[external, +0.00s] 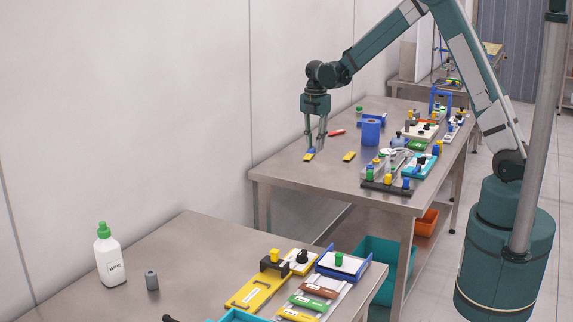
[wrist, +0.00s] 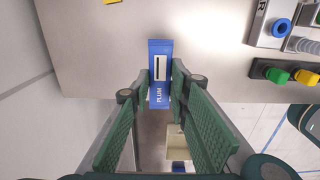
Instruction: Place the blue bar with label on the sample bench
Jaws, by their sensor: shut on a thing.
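The blue bar (wrist: 160,52) bears a white label with a dark stripe and the lettering "PLUM". In the wrist view my gripper (wrist: 160,89) is shut on it, one finger on each long side. In the external view my gripper (external: 315,148) hangs over the left front part of the far steel bench (external: 285,170), with a bit of the blue bar (external: 311,151) at its fingertips. Whether the bar touches the bench top is hard to tell. Which bench is the sample bench is not marked in view.
Yellow pieces lie near my gripper, one (external: 349,156) to its right. A red piece (external: 336,133), a blue cylinder (external: 371,132) and several fixtures stand farther right and back. The near bench (external: 185,245) carries a white bottle (external: 109,258), a grey cylinder (external: 151,280) and colored plates.

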